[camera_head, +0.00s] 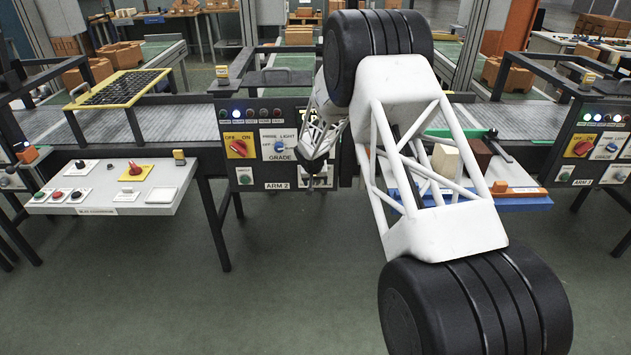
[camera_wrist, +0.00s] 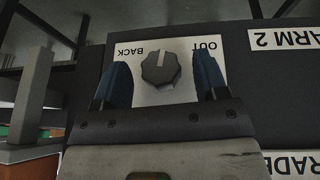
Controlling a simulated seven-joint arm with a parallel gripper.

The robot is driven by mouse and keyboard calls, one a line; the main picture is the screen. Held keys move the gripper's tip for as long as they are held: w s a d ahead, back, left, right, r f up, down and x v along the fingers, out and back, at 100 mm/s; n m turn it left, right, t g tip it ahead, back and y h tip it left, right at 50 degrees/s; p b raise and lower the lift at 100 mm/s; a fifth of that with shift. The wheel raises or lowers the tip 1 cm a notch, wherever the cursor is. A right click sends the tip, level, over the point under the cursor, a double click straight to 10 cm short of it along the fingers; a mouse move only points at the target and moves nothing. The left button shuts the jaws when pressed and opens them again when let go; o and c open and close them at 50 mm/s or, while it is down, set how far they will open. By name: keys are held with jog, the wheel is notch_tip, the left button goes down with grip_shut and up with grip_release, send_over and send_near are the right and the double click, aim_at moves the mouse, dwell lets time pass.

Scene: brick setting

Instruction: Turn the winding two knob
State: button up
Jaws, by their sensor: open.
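The winding two knob is probably the dark grey knob (camera_wrist: 160,69) on a white plate marked BACK and OUT, beside the ARM 2 label (camera_wrist: 285,39). The wrist view shows it upside down, with a pale mark at the picture's top. My gripper (camera_wrist: 161,80) is open, its two blue fingers on either side of the knob, with a gap on each side. How deep the fingertips reach cannot be told.
A grey control desk (camera_head: 160,195) juts out farther left. A blue-edged shelf (camera_head: 525,203) with blocks is right. The floor in front is clear.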

jog(key=shift+w+f, duration=0.1)
jog(key=shift+f, duration=0.1)
jog(key=shift+c, duration=0.2)
jog(key=c, duration=0.9)
jog(key=shift+d+m+y, duration=0.15)
jog(key=shift+m+y, duration=0.05)
jog(key=shift+y, duration=0.75)
jog(key=shift+d+m+y, duration=0.1)
jog(key=shift+m+y, duration=0.1)
jog(key=shift+y, duration=0.75)
jog(key=shift+d+f+m+t+y, duration=0.15)
jog(key=shift+m+y, duration=0.1)
jog(key=shift+y, duration=0.95)
jog(key=shift+d+r+m+t+y, duration=0.15)
jog(key=shift+m+y, duration=0.1)
jog(key=shift+y, duration=0.95)
jog(key=o, duration=0.9)
jog(key=shift+a+f, duration=0.1)
jog(key=shift+o, duration=0.2)
jog(key=shift+v, duration=3.9)
